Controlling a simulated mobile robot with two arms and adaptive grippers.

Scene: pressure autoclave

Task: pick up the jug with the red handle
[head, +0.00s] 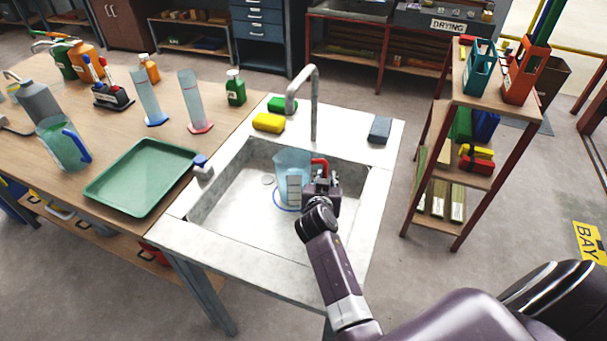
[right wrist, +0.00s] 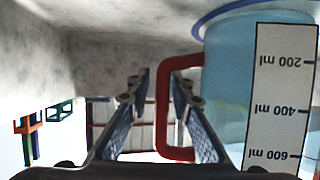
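The clear blue-tinted jug with the red handle (head: 290,178) stands upright in the sink. Its red handle (head: 321,165) points right in the head view. In the right wrist view, which is upside down, the jug's body (right wrist: 228,75) with its white millilitre scale fills the right side. My right gripper (head: 320,185) is at the handle. Its fingers (right wrist: 158,95) are apart, with the handle's red bar (right wrist: 163,110) between them and one finger passing inside the loop. A gap shows between the bar and the other finger. My left gripper is not in view.
The sink (head: 225,238) walls surround the jug. A yellow sponge (head: 268,122), a tap (head: 314,105) and a dark block (head: 380,129) are on its rim. A blue-handled jug (head: 62,148) and green tray (head: 140,178) are on the table. A shelf rack (head: 470,170) stands right.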

